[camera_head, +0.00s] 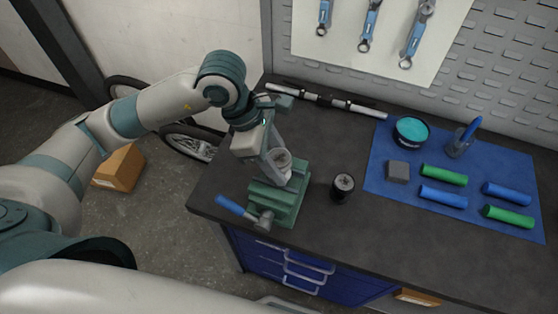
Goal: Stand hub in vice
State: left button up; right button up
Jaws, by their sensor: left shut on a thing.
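The green vice (288,205) stands at the front left corner of the dark bench, with a blue-handled lever (232,206) at its front left. My left gripper (277,158) comes down from the back left, directly above the vice. It is shut on a grey, round-ended hub (280,158), which looks roughly upright at the top of the vice jaws. The fingers hide part of the hub, and I cannot tell whether its lower end touches the jaws. My right gripper is not in view.
A small black cylinder (343,187) stands just right of the vice. A blue mat (385,150) holds a teal-topped tin (411,130), a grey block (397,171), a cup (459,143) and several blue and green grips. A metal bar (330,100) lies along the back.

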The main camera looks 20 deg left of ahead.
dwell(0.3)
pick_arm(q)
jog(key=o, duration=1.3)
jog(key=shift+r, duration=0.1)
jog(key=b+v, duration=0.4)
jog(key=v, duration=1.3)
jog(key=shift+s, duration=0.15)
jog(key=shift+a, duration=0.1)
